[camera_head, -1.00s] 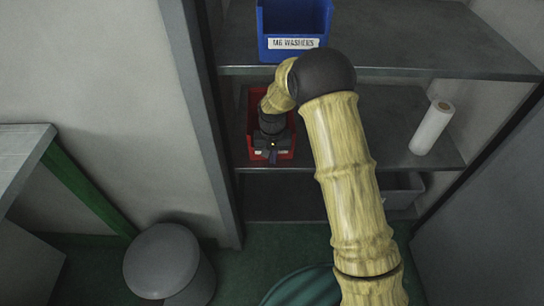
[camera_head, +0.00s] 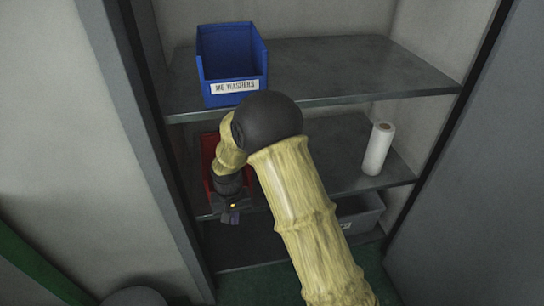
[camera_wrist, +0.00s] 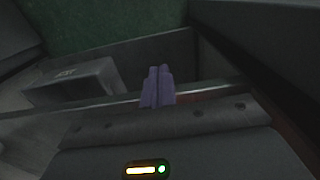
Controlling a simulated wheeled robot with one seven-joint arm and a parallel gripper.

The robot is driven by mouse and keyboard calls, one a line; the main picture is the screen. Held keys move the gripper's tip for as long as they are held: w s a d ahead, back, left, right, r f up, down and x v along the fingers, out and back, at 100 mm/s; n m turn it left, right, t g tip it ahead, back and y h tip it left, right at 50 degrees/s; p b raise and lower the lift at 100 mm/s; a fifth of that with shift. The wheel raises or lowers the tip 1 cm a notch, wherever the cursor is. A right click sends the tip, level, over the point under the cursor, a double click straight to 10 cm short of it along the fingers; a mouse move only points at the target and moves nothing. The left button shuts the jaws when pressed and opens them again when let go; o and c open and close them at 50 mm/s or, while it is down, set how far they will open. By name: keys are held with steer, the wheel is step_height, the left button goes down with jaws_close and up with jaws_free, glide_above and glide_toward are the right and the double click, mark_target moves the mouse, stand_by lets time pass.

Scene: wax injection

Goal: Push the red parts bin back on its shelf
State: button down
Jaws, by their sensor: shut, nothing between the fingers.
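The red parts bin (camera_head: 208,155) stands at the left end of the middle shelf (camera_head: 335,160). My arm and gripper hide most of it, including its front. My gripper (camera_head: 231,217) is shut and empty, pointing down in front of or over the bin's front part; whether it touches the bin I cannot tell. In the wrist view the pale purple fingertips (camera_wrist: 158,86) are together, and a dark reddish edge, likely the bin (camera_wrist: 292,140), shows at lower right.
A blue bin labelled washers (camera_head: 232,62) stands on the shelf above, close to my arm. A white roll (camera_head: 378,149) stands on the middle shelf's right. A grey bin (camera_head: 360,212) sits on the lower shelf. Cabinet side walls stand left and right.

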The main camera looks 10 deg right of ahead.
step_height(320, 180, up, 11)
steer(key=s+p, duration=0.1)
steer(key=p, duration=0.7)
steer(key=r+p, duration=0.1)
steer(key=p, duration=0.7)
steer(key=shift+r+p, duration=0.1)
steer(key=shift+p, duration=0.2)
